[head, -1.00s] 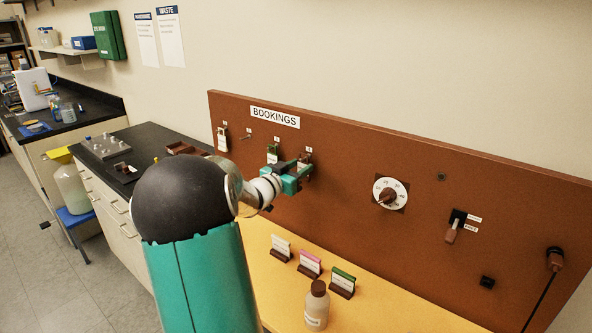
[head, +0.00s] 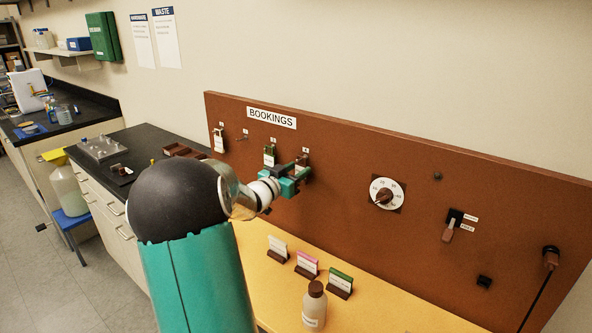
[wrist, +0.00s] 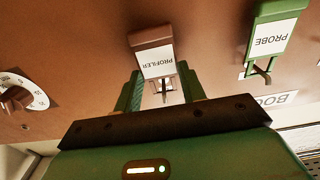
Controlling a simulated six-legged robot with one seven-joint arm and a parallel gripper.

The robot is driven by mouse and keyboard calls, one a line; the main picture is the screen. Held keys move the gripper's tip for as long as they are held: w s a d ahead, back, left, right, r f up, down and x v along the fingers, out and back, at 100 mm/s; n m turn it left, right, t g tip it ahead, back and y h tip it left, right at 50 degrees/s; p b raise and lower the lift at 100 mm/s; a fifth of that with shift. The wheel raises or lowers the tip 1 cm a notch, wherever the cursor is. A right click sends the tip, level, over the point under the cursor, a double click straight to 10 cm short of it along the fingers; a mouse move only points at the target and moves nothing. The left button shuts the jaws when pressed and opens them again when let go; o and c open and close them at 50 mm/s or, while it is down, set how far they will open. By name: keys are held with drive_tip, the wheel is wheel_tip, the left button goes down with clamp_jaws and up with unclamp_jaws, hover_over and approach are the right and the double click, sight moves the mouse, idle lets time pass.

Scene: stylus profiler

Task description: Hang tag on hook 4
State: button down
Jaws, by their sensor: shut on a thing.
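The brown tag (wrist: 155,60), labelled PROFILER, is between the fingers of my gripper (wrist: 160,76) in the wrist view, where it looks upside down. My gripper is shut on it. The metal hook (wrist: 163,90) shows at the tag's slotted end; I cannot tell whether it passes through the slot. In the head view my gripper (head: 300,178) is at the panel's fourth hook position, and the tag (head: 302,161) is partly hidden behind it. A green tag (head: 269,154), labelled PROBE in the wrist view (wrist: 268,38), hangs on the third hook.
The brown BOOKINGS board (head: 340,155) carries a tag (head: 218,141) on the first hook, an empty second hook (head: 242,136), a dial (head: 386,193) and a switch (head: 450,228). Below, three card stands (head: 307,264) and a bottle (head: 314,307) stand on the yellow bench (head: 375,310).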

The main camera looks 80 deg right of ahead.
drive_tip(key=c, duration=0.7)
unclamp_jaws()
drive_tip(key=shift+c, duration=0.5)
drive_tip(key=shift+a, duration=0.1)
drive_tip(key=shift+c, duration=0.2)
drive_tip(key=v, duration=0.7)
drive_tip(key=shift+w+a, duration=0.15)
drive_tip(key=shift+a, duration=0.2)
drive_tip(key=shift+a, duration=0.1)
drive_tip(key=v, duration=1.3)
drive_tip(key=shift+w+a, duration=0.2)
drive_tip(key=shift+a, duration=0.05)
